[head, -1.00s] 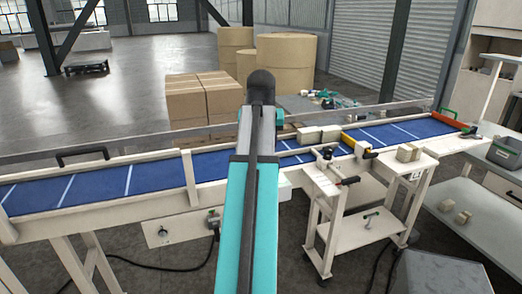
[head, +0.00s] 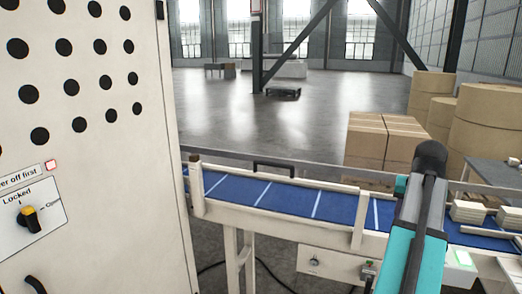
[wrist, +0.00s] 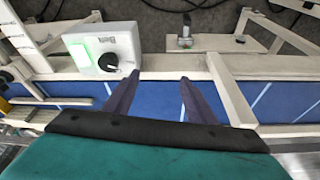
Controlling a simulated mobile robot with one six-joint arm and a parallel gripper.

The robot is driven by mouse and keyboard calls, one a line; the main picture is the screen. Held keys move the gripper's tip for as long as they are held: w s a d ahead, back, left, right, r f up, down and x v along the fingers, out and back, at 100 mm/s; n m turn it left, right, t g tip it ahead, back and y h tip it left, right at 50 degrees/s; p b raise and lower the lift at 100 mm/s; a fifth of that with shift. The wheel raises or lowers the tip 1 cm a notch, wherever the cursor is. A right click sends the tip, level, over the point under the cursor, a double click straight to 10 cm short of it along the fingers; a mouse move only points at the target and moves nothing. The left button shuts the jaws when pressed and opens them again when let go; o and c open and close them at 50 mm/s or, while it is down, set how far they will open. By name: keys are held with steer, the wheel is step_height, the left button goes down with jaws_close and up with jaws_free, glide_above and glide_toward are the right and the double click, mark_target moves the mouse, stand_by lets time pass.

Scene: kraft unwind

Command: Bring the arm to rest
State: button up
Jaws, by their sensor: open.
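My arm (head: 415,230), teal with a dark joint at its top, rises at the right of the head view, in front of the blue conveyor. My gripper (wrist: 160,76) shows in the wrist view with its two dark fingers apart and nothing between them. The fingers are over the blue conveyor belt (wrist: 155,98) and its pale side rail. I cannot tell their exact height above it. The gripper's fingers are not visible in the head view.
A tall pale cabinet (head: 90,150) with round holes and a yellow-black switch (head: 30,218) fills the left. The conveyor (head: 275,200) runs across. A control box (wrist: 103,48) with a green light and black knob is by the fingers. Cartons (head: 375,140) and large rolls (head: 485,125) stand behind.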

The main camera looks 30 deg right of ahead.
steer(key=w+a+f+n+g+y, duration=0.1)
steer(key=w+a+f+n, duration=0.1)
steer(key=w+a+f, duration=0.6)
steer(key=w+a+f+n+y, duration=0.15)
steer(key=w+a+f, duration=0.35)
steer(key=f, duration=0.5)
steer(key=w+a+f+n+g+y, duration=0.1)
steer(key=w+a+f+n, duration=0.1)
steer(key=w+a+f, duration=0.5)
steer(key=s+a+f+n+g+y+b, duration=0.1)
steer(key=a+f+g, duration=0.1)
steer(key=a+f, duration=1)
steer(key=s+a+f+n+g, duration=0.15)
steer(key=s+a+f, duration=0.25)
steer(key=a+f, duration=0.45)
steer(key=s+a+f+n+g, duration=0.1)
steer(key=s+a+f+n, duration=0.15)
steer(key=a+f, duration=0.55)
steer(key=s+a+f+n, duration=0.1)
steer(key=s+a+f, duration=0.3)
steer(key=s, duration=0.4)
steer(key=s+a+f+g+h+b, duration=0.1)
steer(key=s+a+f, duration=0.4)
steer(key=s+f, duration=0.2)
steer(key=shift+s+a+f+n, duration=0.2)
steer(key=shift+s+f+n, duration=0.15)
steer(key=shift+s, duration=0.3)
